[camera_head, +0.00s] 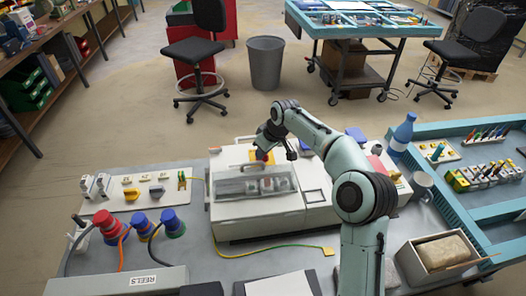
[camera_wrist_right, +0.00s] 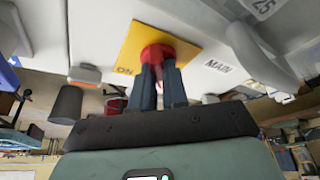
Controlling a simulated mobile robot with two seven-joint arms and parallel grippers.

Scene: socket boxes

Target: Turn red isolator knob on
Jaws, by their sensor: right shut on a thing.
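The red isolator knob (camera_wrist_right: 158,52) sits on a yellow plate (camera_wrist_right: 133,45) on a white panel. The word "ON" shows at one corner of the plate, and "MAIN" is printed on the panel beside it. My right gripper (camera_wrist_right: 158,72) is shut on the red knob, with a dark finger on each side of it. The fingers hide part of the knob, so I cannot tell its angle. In the head view my right gripper (camera_head: 264,151) is at the back of the white socket box (camera_head: 262,227), where a bit of yellow plate shows. My left gripper is not in view.
A clear cover (camera_head: 235,187) is on the box front, close to my right gripper. Red and blue plugs (camera_head: 142,222) with cables stand at left. A yellow-green cable (camera_head: 285,247) lies in front. A blue bottle (camera_head: 402,132) and a mug (camera_head: 422,184) stand at right.

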